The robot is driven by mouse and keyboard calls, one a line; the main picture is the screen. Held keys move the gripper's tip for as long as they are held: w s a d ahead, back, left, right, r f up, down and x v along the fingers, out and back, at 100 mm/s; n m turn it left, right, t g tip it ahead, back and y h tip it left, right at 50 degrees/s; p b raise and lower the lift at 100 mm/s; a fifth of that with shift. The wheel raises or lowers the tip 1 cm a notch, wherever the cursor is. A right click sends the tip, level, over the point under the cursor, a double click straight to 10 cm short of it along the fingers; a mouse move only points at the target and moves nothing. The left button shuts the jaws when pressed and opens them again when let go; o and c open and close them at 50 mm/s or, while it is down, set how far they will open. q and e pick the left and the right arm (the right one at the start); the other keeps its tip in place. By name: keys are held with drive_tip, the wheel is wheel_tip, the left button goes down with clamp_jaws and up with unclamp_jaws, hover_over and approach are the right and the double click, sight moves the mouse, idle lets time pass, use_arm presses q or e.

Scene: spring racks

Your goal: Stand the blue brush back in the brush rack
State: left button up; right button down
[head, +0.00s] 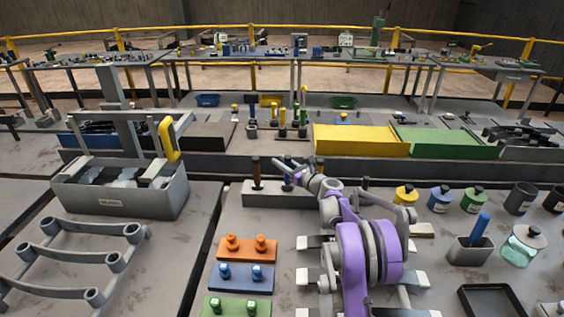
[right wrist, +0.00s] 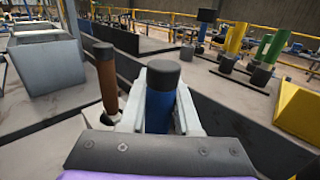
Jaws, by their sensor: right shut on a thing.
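My right gripper (head: 289,166) is shut on the blue brush. The blue brush (right wrist: 160,104) shows upright between the pale fingers (right wrist: 158,112) in the right wrist view, with a dark cap on top. In the head view a small part of the blue brush (head: 288,183) shows below the fingers, over the grey brush rack (head: 262,200). I cannot tell whether its lower end is inside a slot or just above it. A brown brush (head: 256,172) stands in the rack to its left, also close to the gripper in the right wrist view (right wrist: 106,78). My left gripper is not in view.
My right arm hides the rack's right part. Orange (head: 247,247), blue (head: 241,277) and green (head: 236,307) peg blocks lie in front. A grey toolbox (head: 115,198) stands left.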

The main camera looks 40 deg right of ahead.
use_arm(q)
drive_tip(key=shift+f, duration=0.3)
use_arm(e)
drive_tip(key=shift+f, duration=0.45)
drive_tip(key=c, duration=0.5)
unclamp_jaws()
drive_tip(key=shift+c, duration=0.2)
drive_tip(key=shift+o, duration=0.3)
drive_tip(key=o, duration=0.4)
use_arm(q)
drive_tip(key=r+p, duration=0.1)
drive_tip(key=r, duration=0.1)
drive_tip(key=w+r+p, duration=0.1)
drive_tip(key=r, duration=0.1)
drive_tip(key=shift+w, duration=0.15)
use_arm(e)
wheel_tip(320, 180, up, 7)
drive_tip(key=shift+a, duration=0.1)
